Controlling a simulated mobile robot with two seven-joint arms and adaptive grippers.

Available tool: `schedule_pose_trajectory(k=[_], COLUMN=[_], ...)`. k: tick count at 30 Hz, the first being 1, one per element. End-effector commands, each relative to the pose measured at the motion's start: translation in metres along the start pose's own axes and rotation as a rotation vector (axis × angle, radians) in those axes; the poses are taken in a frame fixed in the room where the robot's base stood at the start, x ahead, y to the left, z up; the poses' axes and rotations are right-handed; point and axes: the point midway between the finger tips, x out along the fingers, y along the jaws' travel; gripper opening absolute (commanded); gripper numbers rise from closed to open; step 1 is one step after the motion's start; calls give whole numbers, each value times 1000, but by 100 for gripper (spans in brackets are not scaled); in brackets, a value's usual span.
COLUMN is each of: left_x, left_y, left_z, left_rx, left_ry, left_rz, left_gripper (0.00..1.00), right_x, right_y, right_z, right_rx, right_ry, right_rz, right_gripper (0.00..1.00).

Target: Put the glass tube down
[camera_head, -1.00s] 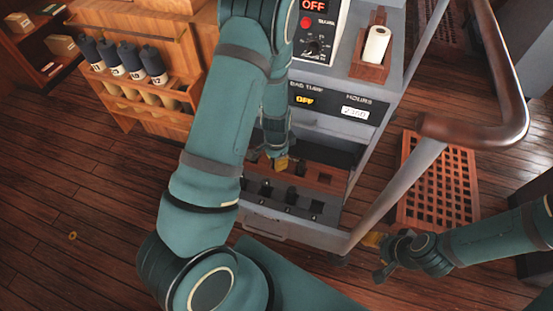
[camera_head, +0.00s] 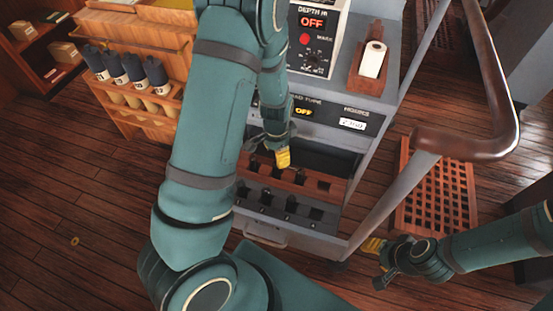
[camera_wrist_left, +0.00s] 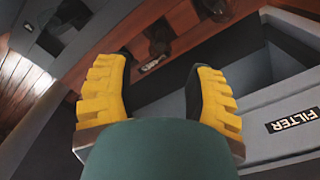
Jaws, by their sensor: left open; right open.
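My left gripper (camera_head: 283,157) is above the red-brown slotted rack (camera_head: 311,182) in the open bay of the grey console. In the left wrist view the yellow fingers of my left gripper (camera_wrist_left: 158,78) are spread, with nothing seen held between them. Beyond them lies part of the rack (camera_wrist_left: 184,17), with dark round openings or pieces in it. I cannot make out a glass tube for certain in either view; clear glass in the rack may be too small or dark to tell. My right gripper (camera_head: 377,262) is open and appears empty, low at the right, away from the rack.
The grey console (camera_head: 340,121) carries a paper roll (camera_head: 373,59) in a wooden holder. A panel labelled FILTER (camera_wrist_left: 293,120) is close to my left gripper. A handrail (camera_head: 492,85) curves at the right above a wooden floor grating (camera_head: 437,195). Dark bottles (camera_head: 127,68) stand in a wooden rack.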

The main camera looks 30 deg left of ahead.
Motion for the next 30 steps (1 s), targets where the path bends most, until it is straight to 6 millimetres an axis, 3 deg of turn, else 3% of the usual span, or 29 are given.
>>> schedule_pose_trajectory(k=[3,7,26,30], left_x=[-20,-30,-34,-49], left_y=[0,0,0,0], left_z=[0,0,0,0], left_rx=[0,1,0,0], left_ry=[2,1,-1,-1], left_rz=[-1,-1,0,0], left_gripper=[54,54,54,54], right_x=[-7,-9,-10,-24], right_y=[-2,-3,-4,-9], right_z=[0,1,1,-2], right_rx=[0,1,1,3], right_ry=[-3,-5,-5,0], right_rz=[0,0,0,0], right_gripper=[47,47,47,47])
